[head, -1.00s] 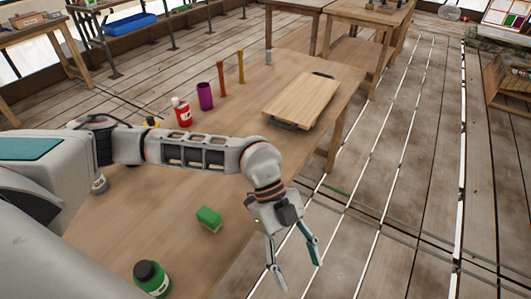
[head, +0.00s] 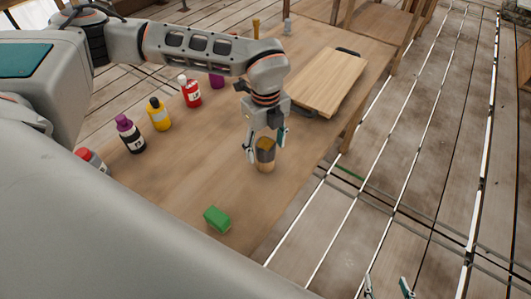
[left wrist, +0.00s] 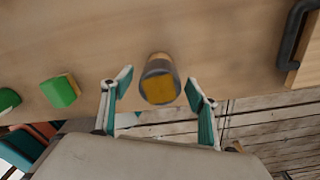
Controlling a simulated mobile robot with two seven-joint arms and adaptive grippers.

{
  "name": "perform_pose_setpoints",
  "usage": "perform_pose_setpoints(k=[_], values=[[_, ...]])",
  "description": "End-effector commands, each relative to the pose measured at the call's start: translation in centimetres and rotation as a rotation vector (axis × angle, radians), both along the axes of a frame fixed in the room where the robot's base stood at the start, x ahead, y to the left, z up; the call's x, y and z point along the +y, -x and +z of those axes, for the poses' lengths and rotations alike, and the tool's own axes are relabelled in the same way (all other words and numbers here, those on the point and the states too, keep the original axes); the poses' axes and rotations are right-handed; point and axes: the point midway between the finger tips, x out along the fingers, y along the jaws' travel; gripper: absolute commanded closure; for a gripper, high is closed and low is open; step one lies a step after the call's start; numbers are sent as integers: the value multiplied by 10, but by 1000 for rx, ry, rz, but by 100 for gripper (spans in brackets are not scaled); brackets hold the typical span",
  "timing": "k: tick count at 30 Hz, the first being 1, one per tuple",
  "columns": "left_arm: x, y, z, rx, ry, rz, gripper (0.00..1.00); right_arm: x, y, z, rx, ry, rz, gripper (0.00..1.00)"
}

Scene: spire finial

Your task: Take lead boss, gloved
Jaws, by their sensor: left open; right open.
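A short round piece with a grey band, an ochre end face and a tan wooden lower part (head: 265,155) stands on the table; it may be the lead boss. In the left wrist view it (left wrist: 160,85) lies between the finger tips. My left gripper (head: 266,146) is open, its fingers on either side of the piece; I cannot tell whether they touch it. The left gripper also shows in the wrist view (left wrist: 159,90). My right gripper (head: 387,284) is open and empty over the floor at bottom right. No glove is visible.
A green block (head: 217,219) lies nearer on the table (head: 185,180). A wooden board with dark handles (head: 327,82) lies behind. Red (head: 191,92), yellow (head: 158,114) and purple-capped (head: 129,134) bottles stand at left.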

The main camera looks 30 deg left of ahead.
Motion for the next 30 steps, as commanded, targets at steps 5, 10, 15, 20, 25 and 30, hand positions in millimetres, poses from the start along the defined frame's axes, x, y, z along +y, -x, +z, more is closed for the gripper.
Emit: perform_pose_setpoints(k=[5, 10, 15, 20, 25, 30], values=[[-1, 2, -27, 3, -1, -1, 41, 0, -2, 10, -6, -1, 0, 42], [-1, 2, -40, 2, 0, 1, 41, 0, -4, 15, -14, -3, -1, 42], [-1, 2, -42, 1, 0, 1, 41, 0, -5, 16, -16, -3, -1, 42], [-1, 2, -41, 1, 0, 0, 67, 0, -5, 15, -14, -3, -1, 42], [-1, 2, -41, 0, 1, 0, 85, 1, -4, 12, -10, -2, -2, 42], [-1, 2, -41, 0, 1, 0, 85, 1, -3, 11, -7, -2, -1, 42]])
